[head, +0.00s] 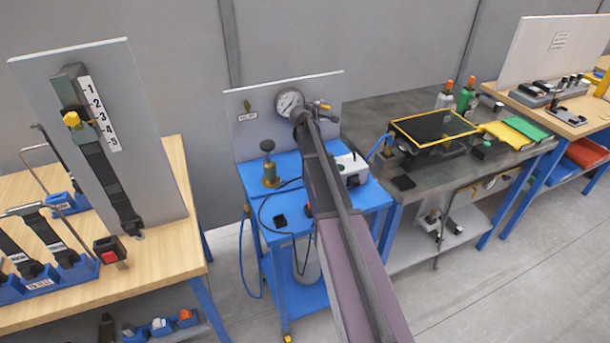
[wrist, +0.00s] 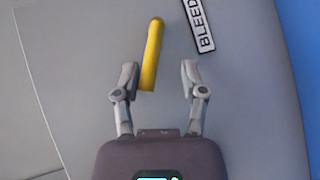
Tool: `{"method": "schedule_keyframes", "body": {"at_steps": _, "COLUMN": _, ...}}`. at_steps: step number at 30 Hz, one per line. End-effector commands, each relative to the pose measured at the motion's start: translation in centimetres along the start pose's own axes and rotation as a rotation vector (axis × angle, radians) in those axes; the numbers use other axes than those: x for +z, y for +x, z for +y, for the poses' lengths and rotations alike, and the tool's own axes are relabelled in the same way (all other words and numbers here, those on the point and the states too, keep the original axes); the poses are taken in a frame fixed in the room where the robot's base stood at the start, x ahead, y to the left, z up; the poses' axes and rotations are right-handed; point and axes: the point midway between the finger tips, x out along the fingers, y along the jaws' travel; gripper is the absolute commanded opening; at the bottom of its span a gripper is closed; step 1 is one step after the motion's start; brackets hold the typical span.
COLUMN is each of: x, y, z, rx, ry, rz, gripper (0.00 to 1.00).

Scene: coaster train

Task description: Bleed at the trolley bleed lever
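The bleed lever is a yellow bar (wrist: 152,55) on a grey panel in the wrist view, beside a white label reading BLEED (wrist: 199,25). A small yellow lever (head: 322,105) right of the gauge in the head view appears to be the same one. My gripper (wrist: 159,68) is open, one finger on each side of the lever's near end. I see a gap on both sides; the depth between fingers and lever is unclear. In the head view my gripper (head: 302,116) is at the trolley panel, partly covering the gauge, its fingers hard to make out.
The round gauge (head: 289,102) is on the panel above the blue trolley (head: 290,222). A brass fitting (head: 270,175) and a white box (head: 352,168) stand on the trolley. A strap board (head: 125,150) is left; a grey bench (head: 380,125) is right.

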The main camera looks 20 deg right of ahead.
Motion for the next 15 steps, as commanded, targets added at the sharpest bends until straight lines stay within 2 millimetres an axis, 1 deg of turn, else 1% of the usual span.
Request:
{"method": "schedule_keyframes", "body": {"at_steps": 1, "x": 0.0, "y": 0.1, "z": -0.5, "rx": 0.014, "ry": -0.014, "rz": -0.003, "gripper": 0.53}}
{"method": "schedule_keyframes", "body": {"at_steps": 8, "x": -0.1, "y": 0.2, "z": -0.9, "rx": 0.078, "ry": -0.076, "rz": -0.021, "gripper": 0.53}}
{"method": "schedule_keyframes", "body": {"at_steps": 9, "x": -0.1, "y": -0.1, "z": -0.8, "rx": 0.086, "ry": -0.083, "rz": -0.022, "gripper": 0.53}}
{"method": "schedule_keyframes", "body": {"at_steps": 10, "x": -0.1, "y": -0.8, "z": -0.6, "rx": 0.084, "ry": -0.081, "rz": -0.022, "gripper": 0.53}}
{"method": "schedule_keyframes", "body": {"at_steps": 15, "x": 0.0, "y": -3.0, "z": -0.7, "rx": 0.083, "ry": -0.079, "rz": -0.021, "gripper": 0.53}}
